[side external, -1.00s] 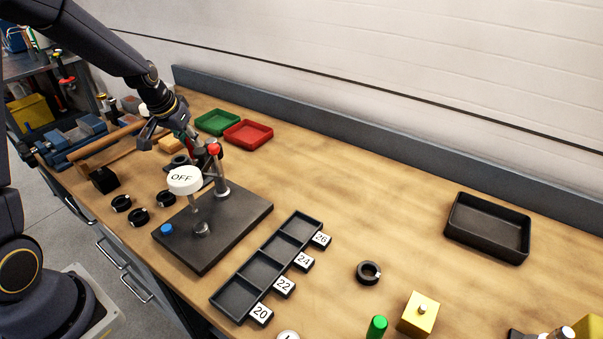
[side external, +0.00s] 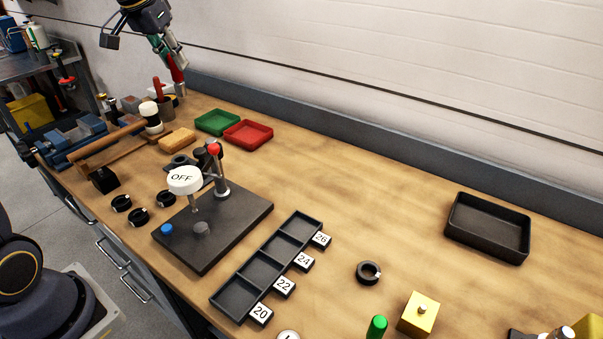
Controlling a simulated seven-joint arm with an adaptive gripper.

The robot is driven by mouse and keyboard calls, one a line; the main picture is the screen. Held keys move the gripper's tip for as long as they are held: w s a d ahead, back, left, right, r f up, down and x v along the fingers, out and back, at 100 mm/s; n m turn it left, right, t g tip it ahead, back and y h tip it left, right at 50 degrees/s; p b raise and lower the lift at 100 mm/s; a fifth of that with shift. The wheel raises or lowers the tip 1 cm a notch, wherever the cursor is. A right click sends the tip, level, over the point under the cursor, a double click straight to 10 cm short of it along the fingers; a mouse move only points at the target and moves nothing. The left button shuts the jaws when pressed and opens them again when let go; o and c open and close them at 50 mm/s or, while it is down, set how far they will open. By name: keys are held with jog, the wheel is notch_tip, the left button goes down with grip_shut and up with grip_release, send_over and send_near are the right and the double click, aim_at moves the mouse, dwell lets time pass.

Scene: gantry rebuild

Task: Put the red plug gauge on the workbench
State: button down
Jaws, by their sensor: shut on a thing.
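The red plug gauge (side external: 177,71) has a red handle and a grey metal end that points down. My gripper (side external: 172,62) is at the upper left of the side external view, shut on the red plug gauge. It holds the gauge up in front of the wall, near the back left of the workbench. The workbench (side external: 340,190) has a wooden top. The gauge's lower end shows near the bench's back edge, and I cannot tell its exact height.
A cup with a red-handled tool (side external: 158,87) stands just below my gripper. Green (side external: 217,122) and red (side external: 248,133) trays lie nearby. A black base plate (side external: 240,226) carries an "OFF" disc. The bench between the red tray and the black tray (side external: 487,231) is clear.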

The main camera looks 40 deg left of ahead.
jog(key=s+d+r+m+h, duration=0.1)
jog(key=s+d+m+h, duration=0.2)
jog(key=d, duration=0.8)
jog(key=s+d+r+m, duration=0.1)
jog(key=s+d+m, duration=0.35)
jog(key=d, duration=0.65)
jog(key=s+d+f+m+g+h, duration=0.25)
jog(key=s+d+m, duration=0.75)
jog(key=s+d, duration=0.55)
notch_tip(320, 180, down, 11)
jog(key=s+a, duration=0.1)
jog(key=shift+g, duration=0.45)
jog(key=shift+w+d+f, duration=1.4)
jog(key=shift+w+f, duration=0.35)
jog(key=shift+f, duration=0.4)
jog(key=shift+w+d+f, duration=1.35)
jog(key=shift+w+f, duration=0.45)
jog(key=shift+f, duration=0.3)
jog(key=shift+w+d+f, duration=1.4)
jog(key=shift+w+f, duration=0.35)
jog(key=shift+f, duration=0.4)
